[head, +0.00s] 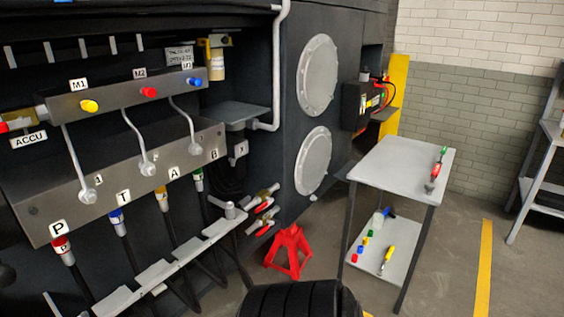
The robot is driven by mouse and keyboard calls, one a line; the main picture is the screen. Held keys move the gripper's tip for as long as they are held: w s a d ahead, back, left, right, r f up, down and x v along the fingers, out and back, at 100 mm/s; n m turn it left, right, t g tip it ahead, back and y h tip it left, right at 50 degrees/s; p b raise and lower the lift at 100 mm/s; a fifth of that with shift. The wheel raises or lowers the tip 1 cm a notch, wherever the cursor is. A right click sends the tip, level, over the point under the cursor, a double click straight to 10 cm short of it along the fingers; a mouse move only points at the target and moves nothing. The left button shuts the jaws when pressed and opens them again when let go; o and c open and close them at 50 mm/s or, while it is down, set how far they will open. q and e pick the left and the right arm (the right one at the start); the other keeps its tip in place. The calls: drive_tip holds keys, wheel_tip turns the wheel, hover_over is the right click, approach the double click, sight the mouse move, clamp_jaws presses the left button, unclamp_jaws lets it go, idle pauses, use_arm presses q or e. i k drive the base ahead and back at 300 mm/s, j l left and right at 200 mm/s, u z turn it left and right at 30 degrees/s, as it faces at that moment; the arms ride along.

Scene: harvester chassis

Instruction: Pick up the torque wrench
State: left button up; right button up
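A small white-topped table (398,156) stands right of the chassis. On its top, near the right edge, lies a slim tool with red and green parts (435,176), which may be the torque wrench; it is too small to be sure. On the lower shelf (372,274) lies a yellow-handled tool (387,259). Neither of my grippers is in view, and nothing is seen touching these tools.
A red jack stand (288,250) and a black tire (300,301) stand between the chassis panel (130,190) and the table. Small coloured caps (365,241) sit on the lower shelf. A rack (545,165) stands far right. Floor right of the table is clear.

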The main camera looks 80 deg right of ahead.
sight(429, 186)
drive_tip(key=z, duration=3.65)
drive_tip(key=u, duration=2.25)
drive_tip(key=z, duration=2.25)
drive_tip(key=i, duration=0.1)
